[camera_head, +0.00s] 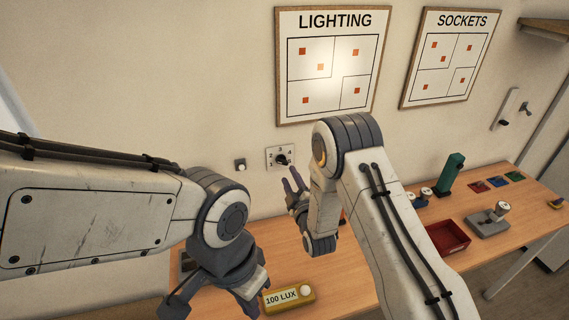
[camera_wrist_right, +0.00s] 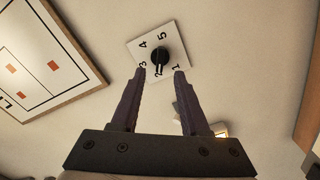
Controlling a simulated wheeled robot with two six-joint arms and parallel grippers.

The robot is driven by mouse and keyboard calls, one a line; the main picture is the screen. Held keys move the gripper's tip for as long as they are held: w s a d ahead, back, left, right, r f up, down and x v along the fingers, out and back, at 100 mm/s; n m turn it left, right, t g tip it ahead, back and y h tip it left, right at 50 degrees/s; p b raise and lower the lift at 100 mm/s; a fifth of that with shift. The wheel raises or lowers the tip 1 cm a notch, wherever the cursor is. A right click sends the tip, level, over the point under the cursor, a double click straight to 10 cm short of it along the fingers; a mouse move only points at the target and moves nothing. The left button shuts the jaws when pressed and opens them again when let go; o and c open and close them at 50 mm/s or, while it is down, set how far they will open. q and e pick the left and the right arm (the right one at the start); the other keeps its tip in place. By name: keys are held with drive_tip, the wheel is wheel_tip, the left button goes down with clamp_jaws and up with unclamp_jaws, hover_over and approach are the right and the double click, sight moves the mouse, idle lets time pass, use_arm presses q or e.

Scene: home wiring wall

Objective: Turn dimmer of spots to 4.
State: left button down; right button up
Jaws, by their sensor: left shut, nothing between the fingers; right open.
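The dimmer is a white plate (camera_head: 272,153) on the wall with a black knob (camera_head: 282,160) and printed numbers. In the right wrist view the plate (camera_wrist_right: 176,42) carries the numbers 1 to 5, and the knob's (camera_wrist_right: 160,56) pointer appears to be at 2. My right gripper (camera_head: 291,179) is open in front of the dimmer. In the right wrist view its fingertips (camera_wrist_right: 160,73) lie on either side of the knob's lower end, apparently short of it; contact cannot be told. My left gripper (camera_head: 252,302) is low over the table, shut and empty, partly cut off by the frame's lower edge.
A small switch (camera_head: 240,164) sits left of the dimmer. LIGHTING (camera_head: 330,62) and SOCKETS (camera_head: 437,58) boards hang above.

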sight(283, 164)
drive_tip(key=p+x, duration=0.1)
drive_tip(key=x, duration=0.3)
drive_tip(key=shift+w+r, duration=0.15)
drive_tip(key=shift+w, duration=0.05)
drive_tip(key=shift+p+x, duration=0.4)
drive_tip(key=shift+x, duration=0.45)
clamp_jaws()
